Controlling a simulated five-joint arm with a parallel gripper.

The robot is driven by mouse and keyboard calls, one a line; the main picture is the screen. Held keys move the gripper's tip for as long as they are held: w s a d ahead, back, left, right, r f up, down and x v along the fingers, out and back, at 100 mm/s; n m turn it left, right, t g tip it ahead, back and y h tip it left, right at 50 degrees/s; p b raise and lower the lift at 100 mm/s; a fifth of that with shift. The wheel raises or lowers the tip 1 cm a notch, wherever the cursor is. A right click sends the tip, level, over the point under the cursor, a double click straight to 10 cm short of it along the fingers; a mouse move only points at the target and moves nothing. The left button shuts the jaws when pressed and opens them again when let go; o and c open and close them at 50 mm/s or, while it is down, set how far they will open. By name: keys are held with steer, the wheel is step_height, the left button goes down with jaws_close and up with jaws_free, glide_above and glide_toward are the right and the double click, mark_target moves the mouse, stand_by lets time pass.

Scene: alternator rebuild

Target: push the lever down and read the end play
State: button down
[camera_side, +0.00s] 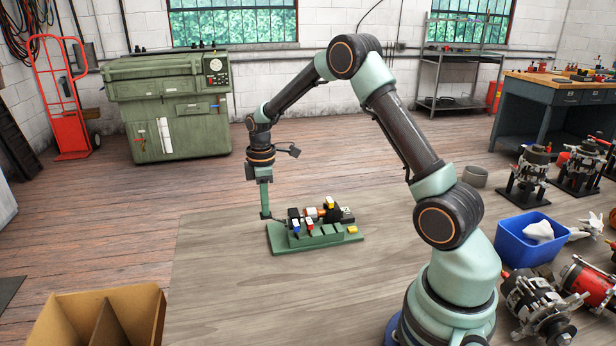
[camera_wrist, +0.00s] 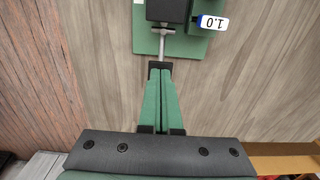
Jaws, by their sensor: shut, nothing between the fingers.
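A green test fixture (camera_side: 350,237) with several small blocks lies on the wooden bench. In the wrist view its green base (camera_wrist: 145,38) is at the top, with a dark block on it. A grey T-shaped lever (camera_wrist: 161,42) sticks out from that block toward my gripper. My gripper (camera_side: 265,215) points down at the fixture's left end. Its green fingers (camera_wrist: 160,70) are shut together, with a black piece at the tips in line with the lever's end. I cannot tell whether they touch.
A blue bin (camera_side: 517,240) with white cloth stands at the right, near several alternators (camera_side: 527,178). A divided cardboard box (camera_side: 125,318) is at the front left. A grey cup (camera_side: 475,176) stands behind my arm. The bench around the fixture's front is clear.

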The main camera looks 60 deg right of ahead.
stand_by(0.6)
steer(key=shift+r, duration=1.5)
steer(key=shift+r, duration=0.1)
steer(key=shift+r, duration=2.4)
